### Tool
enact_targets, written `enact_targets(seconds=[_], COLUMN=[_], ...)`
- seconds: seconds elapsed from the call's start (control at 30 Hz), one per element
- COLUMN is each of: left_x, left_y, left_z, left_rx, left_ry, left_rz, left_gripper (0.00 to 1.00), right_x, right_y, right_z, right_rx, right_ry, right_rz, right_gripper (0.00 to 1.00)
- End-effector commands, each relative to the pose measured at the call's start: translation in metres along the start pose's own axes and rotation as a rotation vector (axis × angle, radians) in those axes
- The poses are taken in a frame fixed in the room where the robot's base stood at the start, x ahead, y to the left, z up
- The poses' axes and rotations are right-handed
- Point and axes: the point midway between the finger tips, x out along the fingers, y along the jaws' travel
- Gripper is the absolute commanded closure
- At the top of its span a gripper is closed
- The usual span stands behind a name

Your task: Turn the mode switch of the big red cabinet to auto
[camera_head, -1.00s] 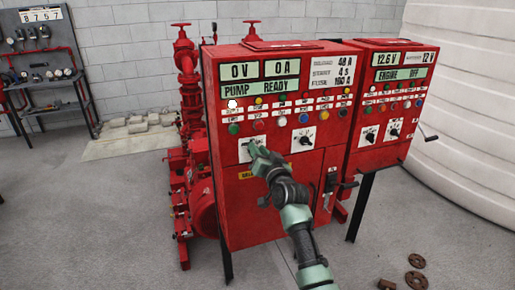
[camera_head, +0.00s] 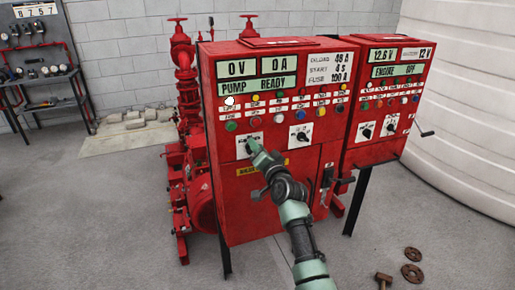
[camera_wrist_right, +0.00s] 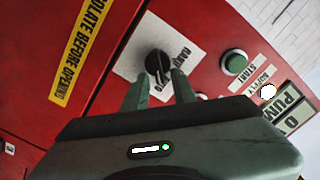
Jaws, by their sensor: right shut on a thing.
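The big red cabinet (camera_head: 245,215) stands at centre in the head view, its display reading PUMP READY. The mode switch is a black rotary knob (camera_wrist_right: 157,66) on a white plate (camera_head: 241,150), low on the left of its panel. My right gripper (camera_head: 252,146) reaches up to this plate and hides most of the knob there. In the right wrist view my right gripper (camera_wrist_right: 158,84) has a finger on each side of the knob and is shut on it. The knob's exact setting is hard to read. My left gripper is out of view.
A second black knob (camera_head: 301,138) sits just right of my gripper. A smaller red cabinet (camera_head: 372,152) with an ENGINE OFF display stands to the right. Red pump piping (camera_head: 186,80) is on the left. Loose rusty parts (camera_head: 412,272) lie on the floor.

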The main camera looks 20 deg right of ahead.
Motion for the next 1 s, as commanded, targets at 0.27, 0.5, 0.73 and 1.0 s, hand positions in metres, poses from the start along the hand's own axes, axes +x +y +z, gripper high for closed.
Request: enact_targets(seconds=[0.27,0.5,0.73,1.0], left_x=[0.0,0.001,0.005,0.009], left_y=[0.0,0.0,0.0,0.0], left_z=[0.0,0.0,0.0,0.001], left_rx=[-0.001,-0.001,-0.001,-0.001], left_ry=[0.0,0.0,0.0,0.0], left_rz=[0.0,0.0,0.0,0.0], left_gripper=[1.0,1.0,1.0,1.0], right_x=[0.0,-0.006,-0.037,-0.072], right_y=[0.001,0.001,0.002,0.002], right_z=[0.002,0.002,0.003,0.003], right_rx=[0.0,0.0,0.001,0.001], right_ry=[-0.004,-0.002,-0.002,-0.003], right_rz=[0.002,0.0,0.001,0.002], right_gripper=[0.69,0.69,0.69,0.69])
